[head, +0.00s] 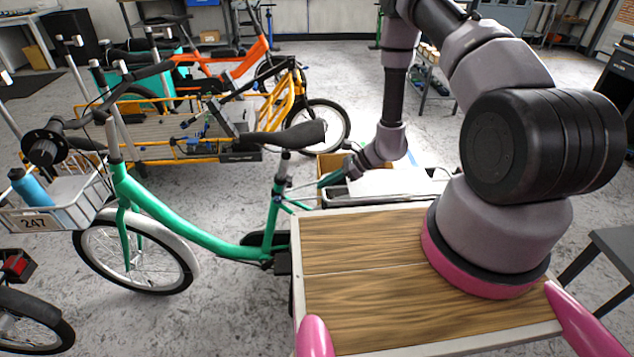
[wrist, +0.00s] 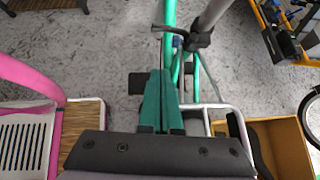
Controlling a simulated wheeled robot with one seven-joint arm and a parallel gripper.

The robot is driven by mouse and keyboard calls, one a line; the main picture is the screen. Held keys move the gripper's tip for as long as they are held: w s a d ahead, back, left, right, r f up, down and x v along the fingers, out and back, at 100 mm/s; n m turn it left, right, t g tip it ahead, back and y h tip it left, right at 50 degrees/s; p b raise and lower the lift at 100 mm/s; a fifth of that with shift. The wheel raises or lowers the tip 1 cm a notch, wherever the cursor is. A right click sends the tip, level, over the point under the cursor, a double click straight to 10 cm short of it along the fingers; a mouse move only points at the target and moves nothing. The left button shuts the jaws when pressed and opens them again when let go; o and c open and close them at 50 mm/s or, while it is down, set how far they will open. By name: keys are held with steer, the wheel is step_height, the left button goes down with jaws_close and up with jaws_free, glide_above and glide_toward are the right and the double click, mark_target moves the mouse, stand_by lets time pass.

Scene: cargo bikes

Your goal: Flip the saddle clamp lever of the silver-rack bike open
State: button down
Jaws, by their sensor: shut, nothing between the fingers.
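The green bike (head: 190,225) stands with its black saddle (head: 292,136) on a silver seat post (head: 284,165). Its silver rack (head: 440,173) is behind the saddle, and it also shows in the wrist view (wrist: 215,107). The dark saddle clamp (wrist: 200,39) sits at the foot of the post, with a thin dark lever-like piece (wrist: 170,28) reaching left; the lever's exact position is hard to tell. My gripper (head: 324,182) is behind the seat post, apart from the clamp. Its teal fingers (wrist: 160,72) are together, empty, pointing toward the clamp area.
A cardboard box (wrist: 280,145) is right of the rack. An orange-yellow cargo bike (head: 215,130) stands behind the green bike. A grey stool (head: 615,250) is at right.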

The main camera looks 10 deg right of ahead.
mark_target(284, 193)
steer(key=w+a+f, duration=0.1)
steer(key=a+f, duration=0.2)
steer(key=a, duration=0.6)
steer(key=shift+w+a+f, duration=0.15)
steer(key=shift+a+f, duration=0.2)
steer(key=shift+a, duration=0.05)
steer(key=shift+a+r, duration=0.25)
steer(key=shift+a, duration=0.6)
steer(key=shift+d, duration=0.1)
